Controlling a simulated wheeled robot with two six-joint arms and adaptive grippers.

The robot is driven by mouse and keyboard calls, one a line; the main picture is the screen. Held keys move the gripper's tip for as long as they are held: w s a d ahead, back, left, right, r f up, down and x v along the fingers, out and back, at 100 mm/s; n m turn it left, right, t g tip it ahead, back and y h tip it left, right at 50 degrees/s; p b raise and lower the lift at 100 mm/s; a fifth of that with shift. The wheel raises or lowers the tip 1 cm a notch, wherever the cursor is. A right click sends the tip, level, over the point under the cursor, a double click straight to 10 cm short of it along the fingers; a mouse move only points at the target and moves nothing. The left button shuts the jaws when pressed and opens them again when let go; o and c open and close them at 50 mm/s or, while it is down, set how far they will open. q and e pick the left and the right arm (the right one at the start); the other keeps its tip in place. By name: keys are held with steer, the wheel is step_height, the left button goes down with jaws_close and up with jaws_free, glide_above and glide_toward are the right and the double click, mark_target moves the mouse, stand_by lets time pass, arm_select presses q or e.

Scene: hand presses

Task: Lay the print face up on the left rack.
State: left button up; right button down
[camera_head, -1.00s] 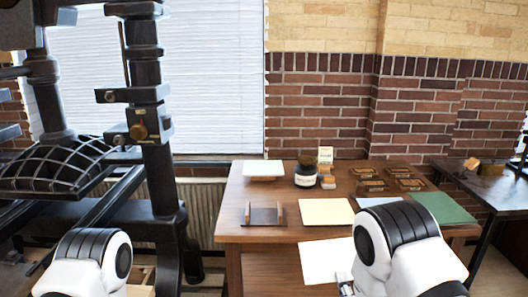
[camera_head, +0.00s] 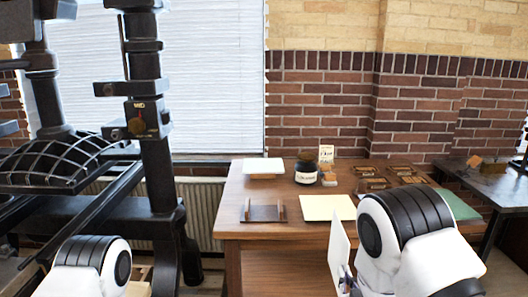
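A pale sheet, which I take to be the print (camera_head: 338,248), stands almost upright and nearly edge-on in front of the table. Its visible side looks blank; I cannot tell which face that is. My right gripper (camera_head: 346,281) is at its lower edge and appears shut on it; my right arm hides part of it. A low wooden rack (camera_head: 263,213) with two small uprights sits at the table's front left, empty. Whether this is the left rack I cannot tell for sure. The print is right of it. My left arm shows at bottom left, but its gripper is out of view.
The wooden table (camera_head: 232,215) also holds a cream sheet (camera_head: 327,207), a white-topped stand (camera_head: 263,167), a dark ink jar (camera_head: 306,170), a small card (camera_head: 326,154) and several brown blocks (camera_head: 385,178). A green sheet (camera_head: 460,207) lies at right. A black press (camera_head: 152,150) stands at left.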

steer(key=n+b, duration=0.6)
steer(key=n, duration=1.2)
